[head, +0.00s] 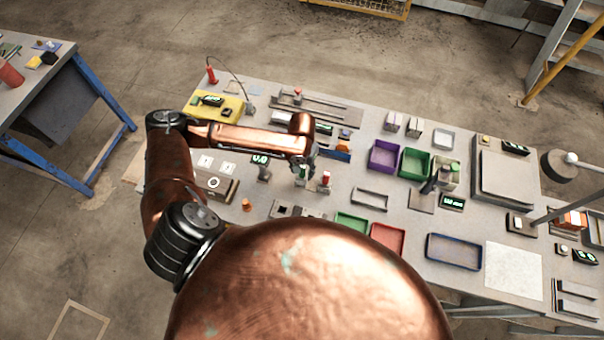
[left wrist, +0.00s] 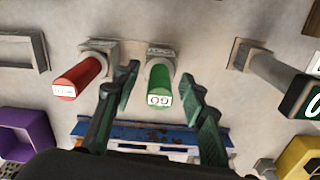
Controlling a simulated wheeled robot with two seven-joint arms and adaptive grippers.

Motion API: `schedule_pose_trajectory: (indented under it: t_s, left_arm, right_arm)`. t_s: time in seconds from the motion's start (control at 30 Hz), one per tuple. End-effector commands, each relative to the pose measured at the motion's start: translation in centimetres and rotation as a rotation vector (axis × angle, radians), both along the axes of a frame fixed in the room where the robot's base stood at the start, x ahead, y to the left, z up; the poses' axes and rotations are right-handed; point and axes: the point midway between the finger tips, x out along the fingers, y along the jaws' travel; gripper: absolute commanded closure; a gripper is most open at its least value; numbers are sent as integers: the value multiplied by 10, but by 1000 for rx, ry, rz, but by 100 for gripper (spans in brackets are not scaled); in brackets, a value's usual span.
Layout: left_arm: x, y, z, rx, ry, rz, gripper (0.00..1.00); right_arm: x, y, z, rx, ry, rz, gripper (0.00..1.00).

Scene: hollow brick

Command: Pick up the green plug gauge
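The green plug gauge (left wrist: 159,84), with a white label reading GO on its end, stands in a grey holder in the left wrist view. The red plug gauge (left wrist: 78,80) is to its left in a similar holder, and it also shows in the head view (head: 326,177). My left gripper (left wrist: 160,82) is open, with one finger on each side of the green gauge; I cannot tell whether either finger touches it. In the head view my left gripper (head: 304,170) is over the table beside the red gauge, and the green gauge is mostly hidden there. My right gripper is not in view.
A blue rack (left wrist: 150,131) lies close below the fingers in the left wrist view. A grey post with a display (left wrist: 270,68) stands to the right. The purple bin (head: 383,156) and green bin (head: 415,162) stand farther right on the crowded table.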

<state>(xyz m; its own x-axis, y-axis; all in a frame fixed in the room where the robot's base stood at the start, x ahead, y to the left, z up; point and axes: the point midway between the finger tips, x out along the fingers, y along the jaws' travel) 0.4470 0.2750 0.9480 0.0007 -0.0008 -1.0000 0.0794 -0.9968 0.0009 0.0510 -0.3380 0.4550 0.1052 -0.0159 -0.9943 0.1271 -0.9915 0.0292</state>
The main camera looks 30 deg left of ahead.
Motion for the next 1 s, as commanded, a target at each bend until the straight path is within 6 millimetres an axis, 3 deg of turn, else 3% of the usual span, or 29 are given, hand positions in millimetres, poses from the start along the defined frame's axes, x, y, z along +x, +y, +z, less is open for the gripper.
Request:
schedule_pose_trajectory:
  t_s: [0.57,1.0]
  left_arm:
    - [0,0,0,0,0,0,100]
    - [1,0,4,-1,-2,0,100]
  right_arm:
    - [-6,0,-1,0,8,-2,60]
    - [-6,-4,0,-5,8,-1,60]
